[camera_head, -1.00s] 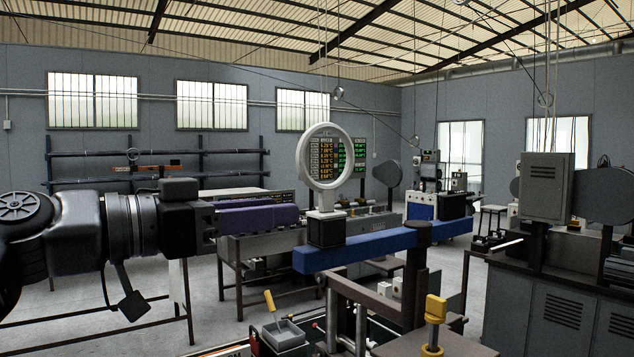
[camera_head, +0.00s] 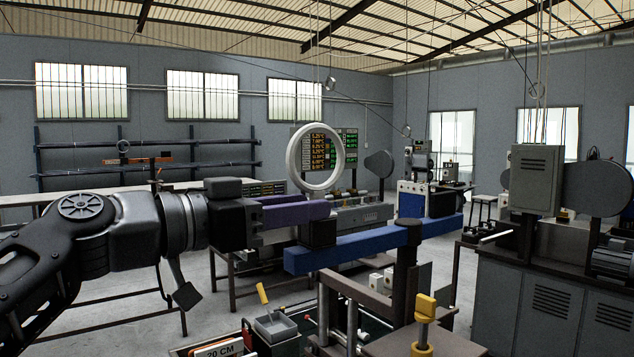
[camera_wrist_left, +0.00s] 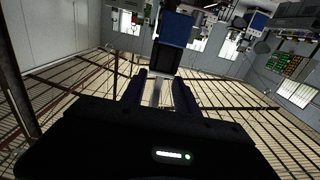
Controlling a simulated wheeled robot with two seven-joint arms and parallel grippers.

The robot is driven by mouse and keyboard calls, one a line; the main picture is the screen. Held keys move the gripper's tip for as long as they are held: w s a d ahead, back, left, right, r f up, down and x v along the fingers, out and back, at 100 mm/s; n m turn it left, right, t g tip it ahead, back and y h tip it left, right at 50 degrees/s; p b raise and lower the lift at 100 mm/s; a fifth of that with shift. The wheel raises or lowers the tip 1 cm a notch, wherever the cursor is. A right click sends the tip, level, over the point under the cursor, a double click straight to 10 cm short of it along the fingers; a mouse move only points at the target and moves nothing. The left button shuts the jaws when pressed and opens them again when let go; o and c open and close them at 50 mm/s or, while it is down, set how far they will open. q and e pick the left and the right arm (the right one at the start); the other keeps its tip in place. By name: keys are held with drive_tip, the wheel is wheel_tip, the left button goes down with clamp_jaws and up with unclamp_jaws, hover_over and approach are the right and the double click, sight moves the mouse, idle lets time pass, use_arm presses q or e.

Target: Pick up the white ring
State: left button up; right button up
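The white ring (camera_head: 292,160) stands upright on a black block (camera_head: 319,235) on the blue beam (camera_head: 375,247). My left gripper (camera_head: 318,210), with purple fingers, reaches in level from the left at the foot of the ring. The fingers hide the ring's short stem in the head view. In the left wrist view, the fingers of the left gripper (camera_wrist_left: 160,85) stand apart, with a pale upright part of the ring (camera_wrist_left: 156,92) between them. Gaps seem to show beside it. The black block and blue beam appear above. My right gripper is not in view.
A yellow-topped post (camera_head: 424,308) stands in front of the beam at the lower right. A grey tray (camera_head: 277,327) with a yellow handle sits below the gripper. A large grey machine (camera_head: 545,290) fills the right side. Space above the beam is open.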

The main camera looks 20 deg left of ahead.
use_arm(q)
drive_tip(key=shift+w+d+r, duration=0.1)
drive_tip(key=shift+w+d, duration=0.15)
drive_tip(key=shift+w, duration=0.05)
drive_tip(key=p+x, duration=0.2)
drive_tip(key=x, duration=0.3)
drive_tip(key=shift+w, duration=0.1)
idle(0.4)
clamp_jaws()
